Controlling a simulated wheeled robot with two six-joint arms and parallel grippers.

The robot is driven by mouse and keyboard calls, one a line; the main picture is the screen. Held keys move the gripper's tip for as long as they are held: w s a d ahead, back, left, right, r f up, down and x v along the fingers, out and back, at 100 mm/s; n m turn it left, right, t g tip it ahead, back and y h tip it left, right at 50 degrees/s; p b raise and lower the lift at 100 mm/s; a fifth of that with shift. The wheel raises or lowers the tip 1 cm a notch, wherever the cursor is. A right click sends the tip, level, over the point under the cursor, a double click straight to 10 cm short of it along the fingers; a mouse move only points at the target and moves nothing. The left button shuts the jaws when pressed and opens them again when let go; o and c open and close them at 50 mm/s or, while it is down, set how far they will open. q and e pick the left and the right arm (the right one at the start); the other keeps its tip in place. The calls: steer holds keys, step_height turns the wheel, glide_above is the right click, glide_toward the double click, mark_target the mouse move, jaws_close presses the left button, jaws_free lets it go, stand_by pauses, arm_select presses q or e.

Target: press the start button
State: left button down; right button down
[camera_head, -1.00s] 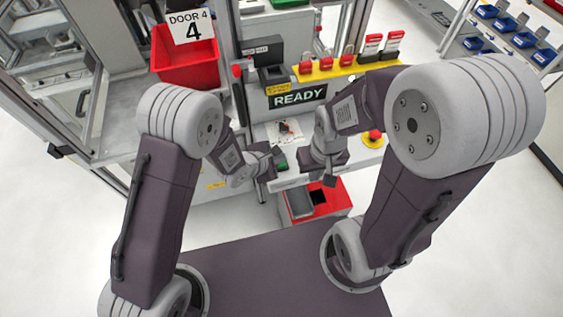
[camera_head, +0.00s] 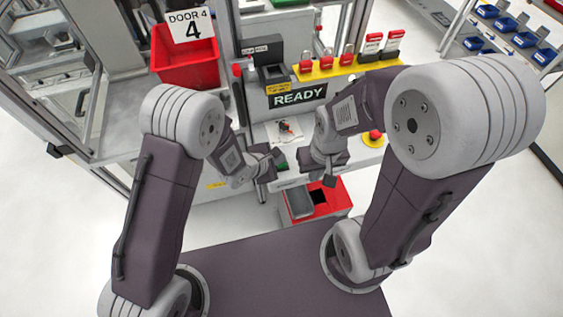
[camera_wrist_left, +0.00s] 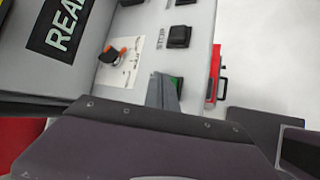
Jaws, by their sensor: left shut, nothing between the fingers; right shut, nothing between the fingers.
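A green button (camera_head: 282,166) is on the light panel below the READY sign. It also shows in the left wrist view (camera_wrist_left: 177,83), partly hidden by my left finger. I cannot read a label on it. My left gripper (camera_head: 277,157) is shut and empty, with its tip at the green button. In the left wrist view the shut fingers (camera_wrist_left: 163,90) overlap the button's left edge; whether they touch it I cannot tell. My right gripper (camera_head: 330,180) is shut and empty, lower and to the right, in front of the panel's edge.
A red emergency-stop knob (camera_head: 375,136) on a yellow base is right of my right gripper. A black button (camera_wrist_left: 179,36) and an orange-black key switch (camera_wrist_left: 112,54) are beside the green button. A red bin (camera_head: 330,200) stands below.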

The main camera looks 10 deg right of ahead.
arm_select(q)
steer(key=shift+f+b, duration=0.3)
steer(key=shift+f, duration=0.15)
stand_by(0.6)
steer(key=shift+r, duration=0.15)
steer(key=shift+r+p, duration=0.75)
steer(key=shift+p, duration=0.2)
steer(key=shift+r, duration=0.1)
step_height(320, 180, up, 5)
steer(key=p, duration=0.5)
stand_by(0.3)
